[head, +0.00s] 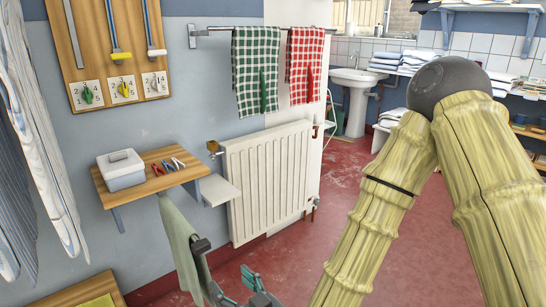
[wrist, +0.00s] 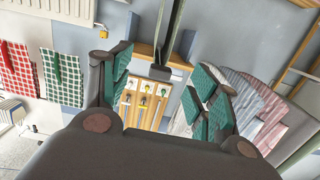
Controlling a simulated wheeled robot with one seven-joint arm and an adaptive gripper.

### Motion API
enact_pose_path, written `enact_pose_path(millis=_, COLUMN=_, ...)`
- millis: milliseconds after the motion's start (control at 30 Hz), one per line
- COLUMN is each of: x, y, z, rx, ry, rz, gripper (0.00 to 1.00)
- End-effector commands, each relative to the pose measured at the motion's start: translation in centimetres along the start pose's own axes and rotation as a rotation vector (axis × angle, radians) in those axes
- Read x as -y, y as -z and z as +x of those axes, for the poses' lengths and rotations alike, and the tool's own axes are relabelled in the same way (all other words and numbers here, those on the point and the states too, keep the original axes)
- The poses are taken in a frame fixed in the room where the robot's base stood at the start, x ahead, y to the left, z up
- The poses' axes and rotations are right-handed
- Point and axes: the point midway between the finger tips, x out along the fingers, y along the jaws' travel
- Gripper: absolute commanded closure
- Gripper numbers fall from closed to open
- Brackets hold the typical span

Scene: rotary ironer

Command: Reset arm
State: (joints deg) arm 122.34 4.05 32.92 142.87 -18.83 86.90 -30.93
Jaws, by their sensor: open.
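My gripper (head: 240,289) is at the bottom of the head view, low in front of the wall and to the right of a hanging pale green cloth (head: 182,245). In the wrist view my gripper (wrist: 162,92) has its two teal-padded fingers spread apart with nothing between them. Behind the gap is a wooden wall board (wrist: 140,110) with small coloured knobs. My arm's yellow ribbed links fill the right of the head view and hide part of the room. I cannot tell whether the gripper touches the green cloth.
A wooden shelf (head: 154,172) holds a white box (head: 120,170) and small coloured clips. A radiator (head: 270,180) stands beside it under a rail with green (head: 256,75) and red (head: 304,65) checked towels. Striped cloths (head: 40,140) hang at left. Red floor (head: 415,260) is open at right.

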Motion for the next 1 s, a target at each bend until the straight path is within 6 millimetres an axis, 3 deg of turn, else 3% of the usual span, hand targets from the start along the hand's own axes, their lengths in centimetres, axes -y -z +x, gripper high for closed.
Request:
enact_pose_path(millis=33, x=-0.7, y=-2.4, z=-0.4, rx=0.060, ry=-0.009, rz=0.020, gripper=0.39)
enact_pose_path(millis=267, x=-4.2, y=-14.5, z=-4.5, rx=0.387, ry=-0.074, rz=0.140, gripper=0.39)
enact_pose_path(millis=467, x=-6.7, y=-24.1, z=-10.6, rx=0.668, ry=-0.163, rz=0.258, gripper=0.39)
enact_pose_path(millis=600, x=-8.2, y=-29.8, z=-16.1, rx=0.859, ry=-0.244, rz=0.345, gripper=0.39)
enact_pose_path(millis=800, x=-9.7, y=-36.0, z=-24.4, rx=1.102, ry=-0.375, rz=0.460, gripper=0.39)
enact_pose_path(millis=1000, x=-10.4, y=-39.3, z=-31.1, rx=1.271, ry=-0.487, rz=0.543, gripper=0.39)
